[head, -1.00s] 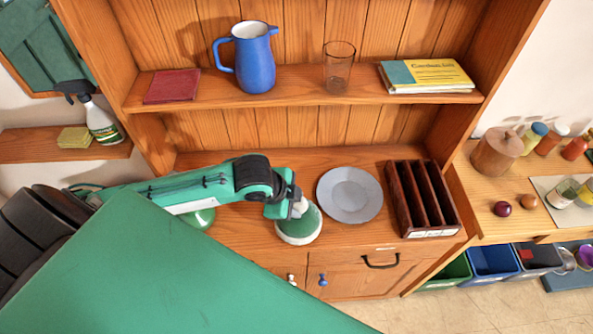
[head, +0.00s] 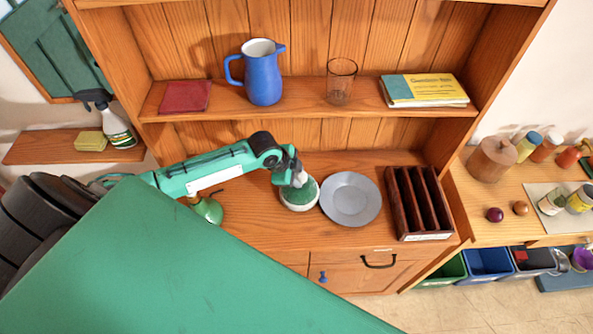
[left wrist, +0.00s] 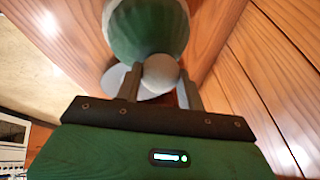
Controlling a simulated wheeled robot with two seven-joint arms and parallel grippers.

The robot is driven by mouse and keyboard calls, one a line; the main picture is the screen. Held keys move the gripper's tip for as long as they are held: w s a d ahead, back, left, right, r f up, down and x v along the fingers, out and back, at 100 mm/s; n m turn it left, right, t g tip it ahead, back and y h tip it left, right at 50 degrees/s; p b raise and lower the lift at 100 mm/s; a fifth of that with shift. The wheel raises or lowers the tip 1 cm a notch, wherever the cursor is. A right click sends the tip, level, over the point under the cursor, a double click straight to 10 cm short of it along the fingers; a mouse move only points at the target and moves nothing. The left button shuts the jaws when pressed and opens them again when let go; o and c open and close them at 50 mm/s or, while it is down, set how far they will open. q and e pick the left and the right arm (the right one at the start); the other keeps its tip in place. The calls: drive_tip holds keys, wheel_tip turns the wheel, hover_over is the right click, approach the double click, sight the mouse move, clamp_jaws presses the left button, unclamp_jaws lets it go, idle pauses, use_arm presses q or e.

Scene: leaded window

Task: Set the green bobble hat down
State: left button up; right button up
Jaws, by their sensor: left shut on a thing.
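The green bobble hat (head: 300,196) has a white brim and a pale bobble. It is at the sideboard counter (head: 262,232), just left of the grey plate (head: 351,199). My left gripper (head: 296,179) is above it, shut on its bobble. In the left wrist view the two fingers (left wrist: 160,88) stand on either side of the pale bobble, and the green hat (left wrist: 146,30) lies beyond it. I cannot tell whether the brim touches the counter. My right gripper is in neither view.
A dark slotted rack (head: 420,203) stands right of the plate. A green rounded object (head: 208,210) is left of the hat, partly hidden by my arm. The shelf above holds a blue jug (head: 263,72), a glass (head: 340,80) and books (head: 425,89). Front counter has bare wood.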

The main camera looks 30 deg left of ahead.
use_arm(q)
drive_tip(key=shift+f, duration=0.1)
drive_tip(key=shift+f, duration=0.15)
drive_tip(key=o, duration=1.3)
